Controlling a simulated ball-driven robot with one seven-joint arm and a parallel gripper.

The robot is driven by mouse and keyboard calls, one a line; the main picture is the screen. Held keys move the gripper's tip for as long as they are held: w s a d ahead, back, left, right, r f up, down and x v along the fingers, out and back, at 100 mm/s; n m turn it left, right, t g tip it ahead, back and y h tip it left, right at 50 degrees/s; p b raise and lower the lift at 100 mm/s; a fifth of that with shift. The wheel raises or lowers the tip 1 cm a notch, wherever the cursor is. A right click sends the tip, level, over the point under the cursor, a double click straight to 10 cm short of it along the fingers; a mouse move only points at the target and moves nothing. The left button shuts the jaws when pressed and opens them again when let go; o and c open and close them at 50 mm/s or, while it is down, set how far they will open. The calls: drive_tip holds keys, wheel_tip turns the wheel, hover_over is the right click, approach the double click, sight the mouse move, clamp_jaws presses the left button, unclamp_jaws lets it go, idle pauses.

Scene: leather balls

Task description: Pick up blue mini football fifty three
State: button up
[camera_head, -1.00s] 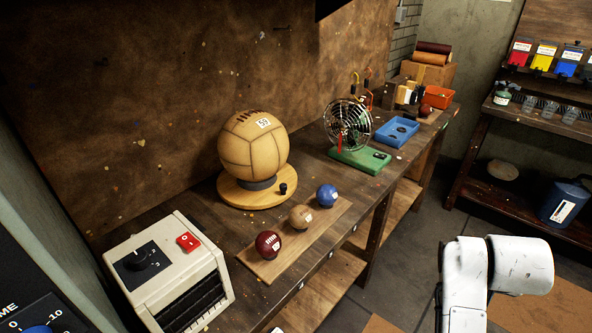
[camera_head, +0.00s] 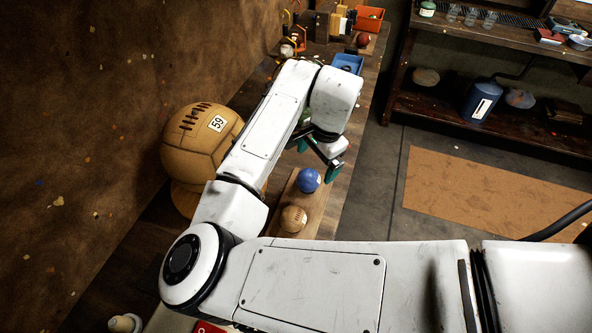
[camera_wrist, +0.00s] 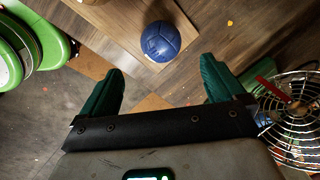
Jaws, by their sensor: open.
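The blue mini football (camera_head: 308,180) rests on a wooden board (camera_head: 282,203) on the workbench, next to a tan mini ball (camera_head: 293,219). In the wrist view the blue ball (camera_wrist: 160,41) lies ahead of the fingertips, between their lines, on or beside the board's edge. My gripper (camera_head: 317,158) hangs just behind and above the blue ball. Its green fingers are spread and nothing is between them in the wrist view (camera_wrist: 161,66). The ball's number cannot be read.
A large tan ball marked 59 (camera_head: 200,143) stands left of my arm. A wire fan (camera_wrist: 295,115) is close to the right finger in the wrist view, and green round parts (camera_wrist: 30,45) are at left. A blue tray (camera_head: 348,63) lies farther back.

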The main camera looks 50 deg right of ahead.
sight(311, 173)
drive_tip(key=f, duration=0.3)
drive_tip(key=w+f+p, duration=0.1)
drive_tip(key=f, duration=0.2)
drive_tip(key=f+p, duration=0.1)
drive_tip(key=f, duration=0.2)
drive_tip(key=shift+w+d+f, duration=0.1)
drive_tip(key=shift+w+f, duration=0.2)
drive_tip(key=shift+w, duration=0.1)
drive_tip(key=c, duration=1.1)
drive_tip(key=shift+r, duration=0.15)
